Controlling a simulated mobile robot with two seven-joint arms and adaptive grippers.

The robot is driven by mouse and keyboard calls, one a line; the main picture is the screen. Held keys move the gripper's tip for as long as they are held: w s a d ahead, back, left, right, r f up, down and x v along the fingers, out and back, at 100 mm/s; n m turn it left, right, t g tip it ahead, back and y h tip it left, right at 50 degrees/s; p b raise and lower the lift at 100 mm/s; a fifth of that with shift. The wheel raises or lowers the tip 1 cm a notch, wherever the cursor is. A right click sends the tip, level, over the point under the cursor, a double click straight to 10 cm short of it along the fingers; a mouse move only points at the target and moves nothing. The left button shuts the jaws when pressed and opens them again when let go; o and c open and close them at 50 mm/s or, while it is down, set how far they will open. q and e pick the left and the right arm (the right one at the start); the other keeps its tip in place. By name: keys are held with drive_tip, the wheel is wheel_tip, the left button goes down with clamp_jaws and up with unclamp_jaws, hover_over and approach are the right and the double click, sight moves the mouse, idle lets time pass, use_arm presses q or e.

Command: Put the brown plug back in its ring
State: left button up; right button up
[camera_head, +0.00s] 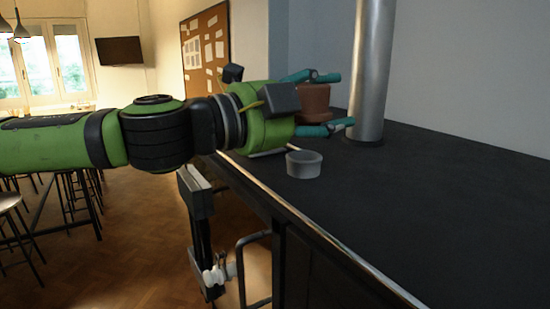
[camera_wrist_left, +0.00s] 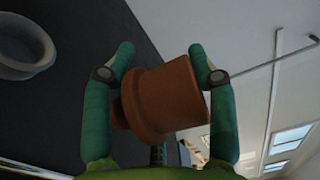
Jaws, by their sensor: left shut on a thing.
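The brown plug (camera_head: 314,103) is a stepped, tapered round piece. My left gripper (camera_head: 340,100) is shut on it, with one teal finger on each side, and holds it above the black counter. My right gripper is not in view.
A metal column (camera_head: 370,75) rises from the counter (camera_head: 420,190) close to the fingertips. The counter right of the ring is clear up to the wall. Its front edge has a pale metal trim. Stools (camera_head: 10,203) stand on the wooden floor at the left.

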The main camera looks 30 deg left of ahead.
use_arm(q)
drive_tip(key=shift+w+a+f+p, duration=0.1)
drive_tip(key=shift+a+f+p, duration=0.1)
drive_tip(key=shift+a, duration=0.4)
drive_tip(key=shift+w+a+f+p, duration=0.1)
drive_tip(key=shift+a+f+p, duration=0.1)
drive_tip(key=shift+a, duration=0.35)
drive_tip(key=a+f+p, duration=0.1)
drive_tip(key=a, duration=0.1)
drive_tip(key=w+a+f, duration=0.1)
drive_tip(key=a, duration=0.1)
drive_tip(key=a+f+p, duration=0.1)
drive_tip(key=a+f, duration=0.1)
drive_tip(key=shift+w+p, duration=0.25)
drive_tip(key=shift+p, duration=0.1)
drive_tip(key=shift+a+f, duration=0.1)
drive_tip(key=shift+f, duration=0.05)
drive_tip(key=shift+w+a+f, duration=0.2)
drive_tip(key=shift+a+f, duration=0.05)
drive_tip(key=shift+f, duration=2.05)
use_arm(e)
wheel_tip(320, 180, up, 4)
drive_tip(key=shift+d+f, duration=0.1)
